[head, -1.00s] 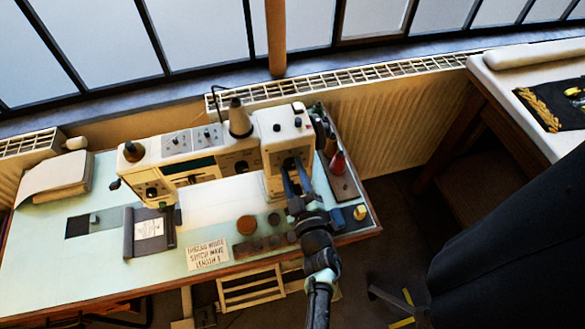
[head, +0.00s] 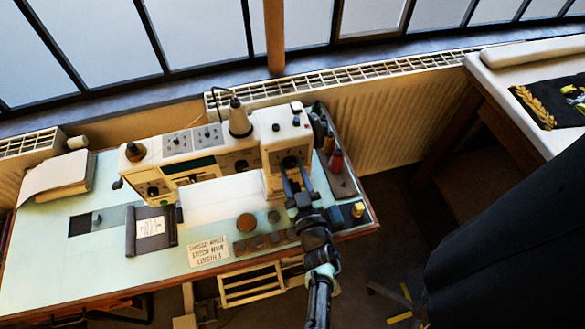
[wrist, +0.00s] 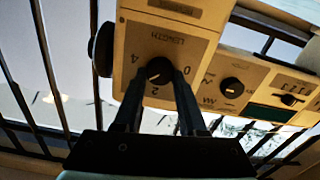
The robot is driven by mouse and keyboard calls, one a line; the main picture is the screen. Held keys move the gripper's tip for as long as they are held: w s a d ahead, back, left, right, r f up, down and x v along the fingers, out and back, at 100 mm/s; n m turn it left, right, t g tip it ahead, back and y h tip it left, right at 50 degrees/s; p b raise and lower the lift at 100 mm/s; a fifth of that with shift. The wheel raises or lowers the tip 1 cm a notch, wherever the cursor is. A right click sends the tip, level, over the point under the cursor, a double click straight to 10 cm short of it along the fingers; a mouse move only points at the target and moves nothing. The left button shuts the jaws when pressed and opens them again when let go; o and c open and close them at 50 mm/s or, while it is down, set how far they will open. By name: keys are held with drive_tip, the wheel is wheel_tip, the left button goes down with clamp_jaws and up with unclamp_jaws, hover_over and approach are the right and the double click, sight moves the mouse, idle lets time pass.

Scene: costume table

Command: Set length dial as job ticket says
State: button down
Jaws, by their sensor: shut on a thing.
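The length dial (wrist: 160,70) is a dark round knob on the cream end of the sewing machine (head: 283,136). In the wrist view, "LENGTH" and the numbers 0, 2 and 4 show around it. A small pale mark on the knob seems to face the 2 side, but I cannot tell its exact setting. My gripper (wrist: 159,76) has one finger on each side of the knob and is shut on it. In the head view my gripper (head: 293,170) reaches the machine's front face. A white job ticket (head: 208,251) lies at the table's front edge; its small lettering is hard to read.
Another dial (wrist: 231,87) sits beside the length dial on the machine. Several dark round pieces (head: 258,242) and a brown one (head: 246,223) lie left of my arm. A yellow spool (head: 357,209) stands right of my arm.

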idle(0.3)
drive_tip(key=shift+c, duration=2.3)
unclamp_jaws()
drive_tip(key=shift+s, duration=0.1)
drive_tip(key=p+v, duration=0.2)
drive_tip(key=v, duration=1)
drive_tip(key=shift+s, duration=0.4)
drive_tip(key=shift+d, duration=0.1)
